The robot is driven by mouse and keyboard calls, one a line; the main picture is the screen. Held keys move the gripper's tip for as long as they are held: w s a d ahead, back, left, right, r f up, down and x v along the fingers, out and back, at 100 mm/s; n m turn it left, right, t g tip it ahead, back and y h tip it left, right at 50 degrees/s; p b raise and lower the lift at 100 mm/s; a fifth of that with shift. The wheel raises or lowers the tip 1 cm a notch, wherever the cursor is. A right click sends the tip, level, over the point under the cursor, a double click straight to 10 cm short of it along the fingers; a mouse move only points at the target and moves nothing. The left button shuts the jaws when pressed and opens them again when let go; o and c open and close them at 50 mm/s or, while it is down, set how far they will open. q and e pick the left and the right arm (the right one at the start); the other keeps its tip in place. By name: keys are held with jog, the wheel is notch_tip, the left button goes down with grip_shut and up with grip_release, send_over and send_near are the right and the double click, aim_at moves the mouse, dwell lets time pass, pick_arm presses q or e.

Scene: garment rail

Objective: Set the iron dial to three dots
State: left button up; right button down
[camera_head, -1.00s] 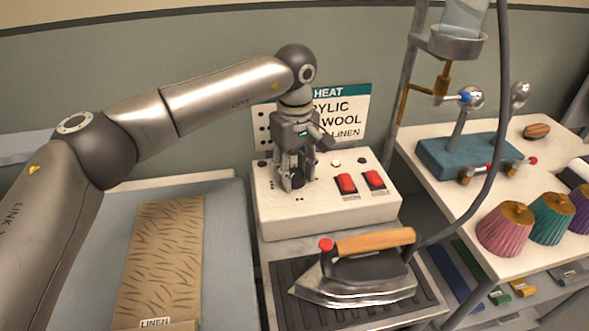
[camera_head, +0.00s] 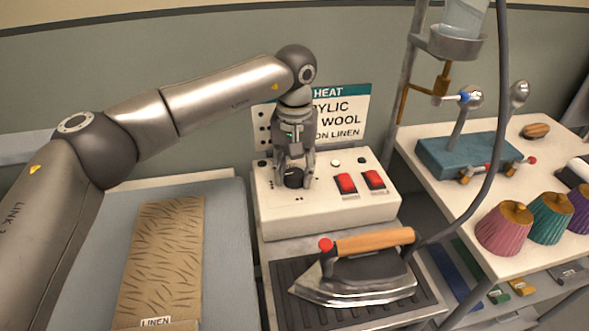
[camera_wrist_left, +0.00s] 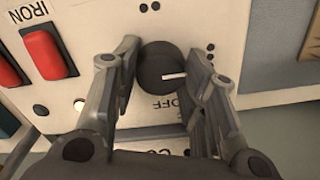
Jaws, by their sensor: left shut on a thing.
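The black iron dial (camera_head: 294,178) is on the front left of the white control box (camera_head: 275,218). In the left wrist view the dial (camera_wrist_left: 158,64) shows a white pointer line pointing right in the picture. Groups of dots (camera_wrist_left: 210,53) lie around it, and an upside-down OFF label (camera_wrist_left: 167,102) is below it. The dot group on the right is partly crowded by a finger, so its count is hard to read. My left gripper (camera_head: 293,173) comes from above, its fingers (camera_wrist_left: 163,72) shut on the dial from both sides. My right gripper is not in view.
Two red switches (camera_head: 346,183) sit right of the dial. An iron (camera_head: 360,280) with a wooden handle rests on a dark ribbed pad (camera_head: 290,311) in front. A heat chart (camera_head: 345,115) stands behind the box. Linen cloth (camera_head: 160,250) lies on the left board.

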aim_at(295, 173)
pick_arm(q)
jog(key=shift+r, duration=0.1)
dwell(0.3)
jog(key=o, duration=1)
notch_tip(295, 173, up, 12)
jog(key=shift+f, duration=0.1)
